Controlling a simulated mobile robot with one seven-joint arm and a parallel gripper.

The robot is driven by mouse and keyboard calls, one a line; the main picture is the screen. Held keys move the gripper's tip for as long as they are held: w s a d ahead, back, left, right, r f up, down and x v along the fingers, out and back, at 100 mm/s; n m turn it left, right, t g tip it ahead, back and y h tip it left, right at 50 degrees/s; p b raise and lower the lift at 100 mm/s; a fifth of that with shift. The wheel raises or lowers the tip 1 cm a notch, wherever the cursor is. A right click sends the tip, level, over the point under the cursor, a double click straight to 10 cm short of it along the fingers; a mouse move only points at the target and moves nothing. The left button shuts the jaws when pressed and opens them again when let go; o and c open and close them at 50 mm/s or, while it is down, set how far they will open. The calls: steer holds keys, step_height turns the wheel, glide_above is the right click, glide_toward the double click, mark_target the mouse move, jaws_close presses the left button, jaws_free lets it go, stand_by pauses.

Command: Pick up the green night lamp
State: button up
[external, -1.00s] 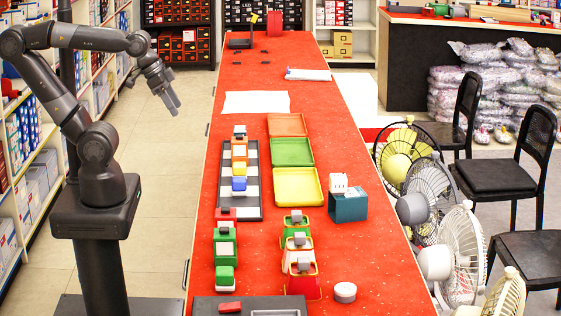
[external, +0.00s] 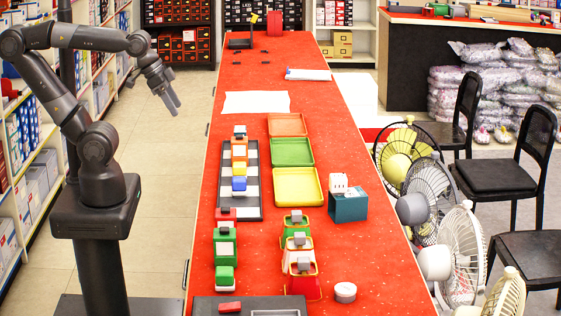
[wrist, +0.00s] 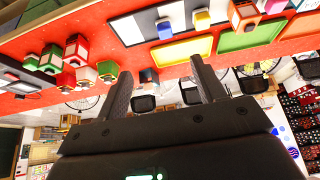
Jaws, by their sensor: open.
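Several small block-shaped lamps stand on the red counter. A green one with a grey top (external: 296,219) stands at the far end of the right row. I cannot tell for certain which is the green night lamp. The wrist view shows a green block (wrist: 108,70) and others at upper left, clear of the fingers. My gripper (external: 175,106) is open and empty, beside the counter's left edge and apart from every lamp; its fingers show in the wrist view (wrist: 160,85).
The long red counter (external: 350,265) carries a checkered board (external: 253,209), orange, green and yellow trays (external: 298,203), a teal box (external: 348,207) and a white round item (external: 345,292). Fans (external: 435,262) and chairs (external: 505,180) line the right side. Floor left of the counter is clear.

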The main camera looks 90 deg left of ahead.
steer(key=shift+o, duration=0.5)
steer(key=w+d+r+g+h, duration=0.2)
steer(key=w+d+r, duration=0.1)
steer(key=w+d, duration=0.8)
steer(key=g+y, duration=0.2)
steer(key=g, duration=0.2)
glide_above(224, 269)
step_height(224, 269, down, 17)
steer(key=f, duration=0.5)
steer(key=shift+d+f, duration=0.35)
steer(key=f, duration=0.5)
steer(key=shift+a+f, duration=0.25)
steer(key=shift+f, duration=0.05)
steer(key=c, duration=1.1)
